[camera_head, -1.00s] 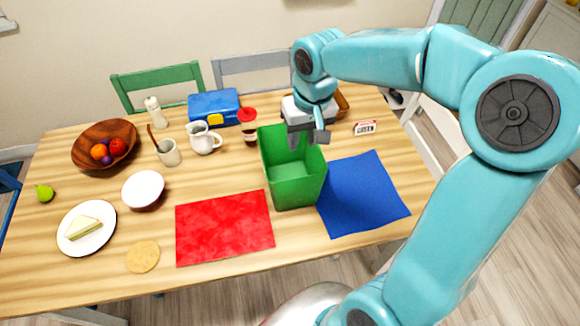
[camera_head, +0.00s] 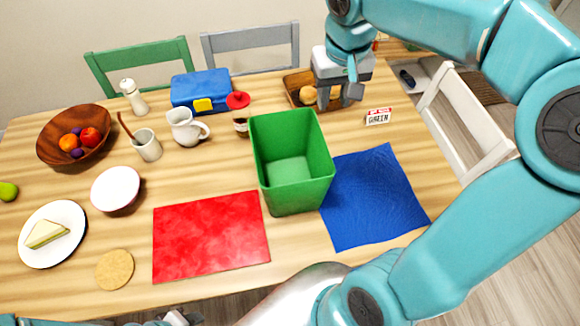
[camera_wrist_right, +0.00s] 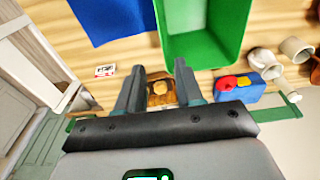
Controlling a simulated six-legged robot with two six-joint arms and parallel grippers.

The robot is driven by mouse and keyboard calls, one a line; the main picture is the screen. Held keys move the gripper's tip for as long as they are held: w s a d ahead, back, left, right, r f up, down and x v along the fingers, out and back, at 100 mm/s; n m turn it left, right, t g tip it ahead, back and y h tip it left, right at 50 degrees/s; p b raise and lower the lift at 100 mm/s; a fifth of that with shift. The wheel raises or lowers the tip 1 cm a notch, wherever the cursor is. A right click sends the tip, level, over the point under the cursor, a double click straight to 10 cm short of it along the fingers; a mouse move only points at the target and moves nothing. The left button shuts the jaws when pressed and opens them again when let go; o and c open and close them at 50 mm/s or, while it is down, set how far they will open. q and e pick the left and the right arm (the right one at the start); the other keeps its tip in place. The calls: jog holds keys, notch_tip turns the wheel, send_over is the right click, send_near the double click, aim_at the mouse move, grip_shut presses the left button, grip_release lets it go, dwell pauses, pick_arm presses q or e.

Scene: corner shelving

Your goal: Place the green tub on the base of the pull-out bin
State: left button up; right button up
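The green tub (camera_head: 296,195) stands upright and open-topped on the wooden table, between the red and blue mats. It looks empty in the head view. It also shows at the top of the right wrist view (camera_wrist_right: 205,47). My right gripper (camera_head: 337,104) is open and empty, apart from the tub, beyond its far right side near a small wooden basket. Its two fingers stand apart in the wrist view (camera_wrist_right: 158,66). A small part of my left arm shows at the bottom edge; its fingers are not clear. I cannot identify the pull-out bin for certain.
A white frame (camera_head: 468,112) stands off the table's right end. The wooden basket (camera_head: 293,86) holds a round bun. A red mat (camera_head: 210,237) and blue mat (camera_head: 373,197) lie flat. A white pitcher (camera_head: 185,128), blue box (camera_head: 200,88) and small sign (camera_head: 378,117) are nearby.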

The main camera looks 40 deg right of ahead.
send_over(323, 139)
jog(key=f, duration=0.6)
jog(key=s+f, duration=0.1)
jog(key=f, duration=0.3)
jog(key=shift+a, duration=0.15)
jog(key=f, duration=0.2)
jog(key=w+f, duration=0.1)
jog(key=f, duration=0.2)
jog(key=shift+d+f, duration=0.2)
jog(key=shift+f, duration=0.3)
grip_shut()
